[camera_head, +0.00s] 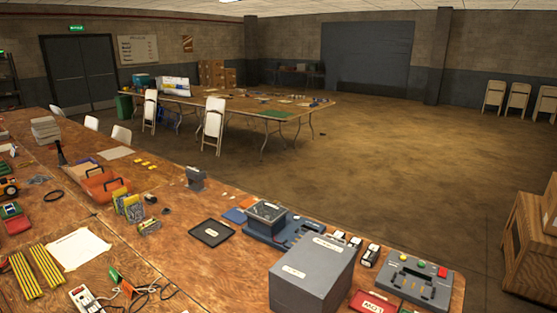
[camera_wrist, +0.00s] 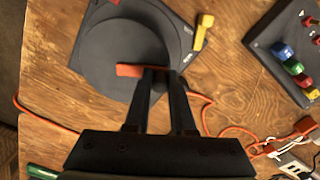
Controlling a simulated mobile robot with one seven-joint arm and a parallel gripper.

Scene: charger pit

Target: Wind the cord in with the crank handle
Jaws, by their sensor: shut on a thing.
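In the wrist view a dark cord winder with a round disc (camera_wrist: 105,55) lies on the wooden bench. My gripper (camera_wrist: 157,74) is over the disc, with its fingers shut on a short orange-red handle (camera_wrist: 128,70), whose end sticks out to the left. How the handle joins the disc is hidden by the fingers. A thin orange cord (camera_wrist: 45,122) runs over the bench on the left and loops out to the right. Its right part passes near an orange block (camera_wrist: 303,126). Neither my gripper nor the winder can be made out in the head view.
A yellow lever (camera_wrist: 203,32) stands at the winder's right corner. A dark box with coloured knobs (camera_wrist: 290,60) is at the right. In the head view a grey box (camera_head: 312,275), a black tray (camera_head: 211,233) and a button panel (camera_head: 415,280) crowd the bench.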

